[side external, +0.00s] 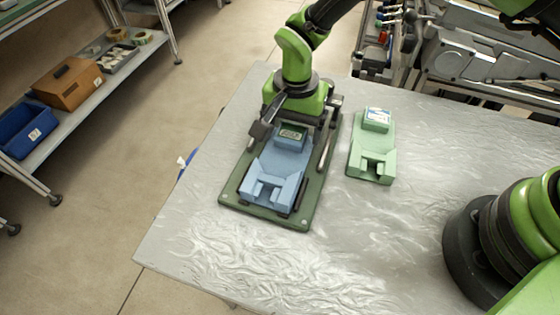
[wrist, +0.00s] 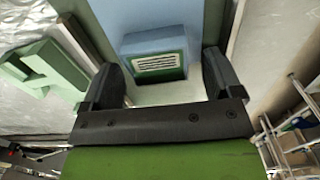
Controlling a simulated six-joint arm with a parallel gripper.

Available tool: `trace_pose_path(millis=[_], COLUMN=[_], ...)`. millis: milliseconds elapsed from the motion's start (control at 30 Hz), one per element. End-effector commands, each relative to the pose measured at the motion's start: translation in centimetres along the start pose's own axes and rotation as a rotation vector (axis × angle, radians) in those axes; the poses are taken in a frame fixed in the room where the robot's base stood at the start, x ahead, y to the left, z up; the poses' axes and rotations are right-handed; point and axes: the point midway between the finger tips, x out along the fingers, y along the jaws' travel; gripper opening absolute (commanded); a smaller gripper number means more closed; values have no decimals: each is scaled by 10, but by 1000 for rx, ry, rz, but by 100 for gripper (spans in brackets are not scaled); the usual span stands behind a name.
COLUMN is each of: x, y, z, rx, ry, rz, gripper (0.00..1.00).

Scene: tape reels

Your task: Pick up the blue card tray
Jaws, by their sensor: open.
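The blue card tray (side external: 273,175) lies on a dark green base plate (side external: 237,207) on the table. It has a notched front end and a small label with a green edge at its back end. In the wrist view the tray's blue body (wrist: 150,15) is at the top, with its labelled block (wrist: 155,62) below it. My gripper (side external: 290,118) is over the back end of the tray. In the wrist view my gripper's two dark fingers (wrist: 162,85) are open, one on each side of the labelled block.
A similar light green tray (side external: 372,155) lies on the grey table (side external: 330,245) to the right of the base plate; it also shows in the wrist view (wrist: 45,68). The table front is clear. Shelves with a blue bin (side external: 25,130) stand at the left.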

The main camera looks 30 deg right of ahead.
Motion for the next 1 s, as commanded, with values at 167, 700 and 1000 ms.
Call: trace_pose_path(millis=[167,700,1000], x=[1,0,-46], y=[0,0,-1], z=[0,0,0], rx=[0,0,0], ry=[0,0,2], rz=[0,0,-5], gripper=[85,26,26])
